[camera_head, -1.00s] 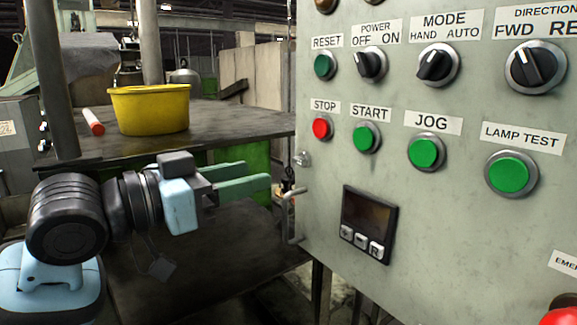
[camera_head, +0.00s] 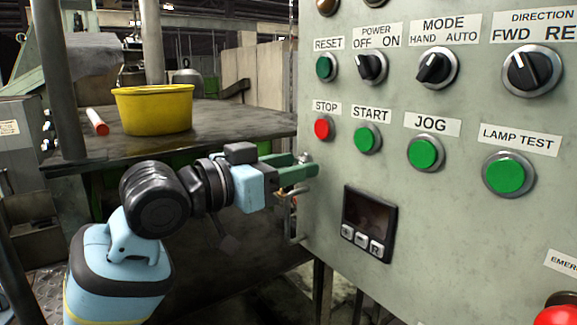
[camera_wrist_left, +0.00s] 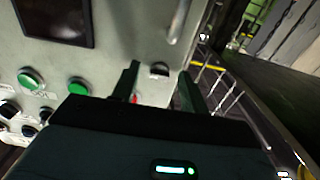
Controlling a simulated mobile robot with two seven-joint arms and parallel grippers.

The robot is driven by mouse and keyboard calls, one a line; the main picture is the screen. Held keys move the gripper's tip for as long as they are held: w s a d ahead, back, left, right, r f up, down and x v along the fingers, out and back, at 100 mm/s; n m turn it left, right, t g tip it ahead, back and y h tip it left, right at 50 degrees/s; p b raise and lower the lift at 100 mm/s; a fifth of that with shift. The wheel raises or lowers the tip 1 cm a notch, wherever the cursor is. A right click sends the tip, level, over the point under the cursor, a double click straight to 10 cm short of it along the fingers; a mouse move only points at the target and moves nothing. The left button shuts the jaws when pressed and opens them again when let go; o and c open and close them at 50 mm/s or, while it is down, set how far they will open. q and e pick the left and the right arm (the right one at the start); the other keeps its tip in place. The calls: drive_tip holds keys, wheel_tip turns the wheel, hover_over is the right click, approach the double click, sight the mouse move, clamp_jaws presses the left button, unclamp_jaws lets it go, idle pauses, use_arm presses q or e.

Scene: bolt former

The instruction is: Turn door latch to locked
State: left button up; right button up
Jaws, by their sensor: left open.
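The door latch is a small metal knob (camera_head: 305,157) at the left edge of the grey control panel door, mostly behind my green fingertips in the head view. In the left wrist view the latch (camera_wrist_left: 160,70) shows as a dark-and-silver round piece, ahead of and between my two fingers. Which way it is turned is too small to tell. My left gripper (camera_head: 308,167) is open at the panel's edge, its fingers around or just short of the latch; I cannot tell whether they touch it. It also shows in the left wrist view (camera_wrist_left: 159,84). My right gripper is out of view.
A metal door handle (camera_head: 291,218) stands out just below the latch, close to my left gripper. The panel face (camera_head: 450,260) carries several buttons, switches and a small display (camera_head: 368,222). A dark table (camera_head: 230,118) with a yellow bucket (camera_head: 153,110) stands behind my arm.

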use_arm(q)
clamp_jaws()
drive_tip(key=n, duration=0.4)
drive_tip(key=shift+n, duration=0.3)
drive_tip(key=n, duration=0.4)
drive_tip(key=shift+s+r+n, duration=0.1)
drive_tip(key=shift+s+n, duration=0.05)
drive_tip(key=shift+n, duration=0.15)
drive_tip(key=n, duration=0.4)
drive_tip(key=shift+d, duration=0.1)
drive_tip(key=shift+r+n, duration=0.1)
drive_tip(key=shift+n, duration=2.3)
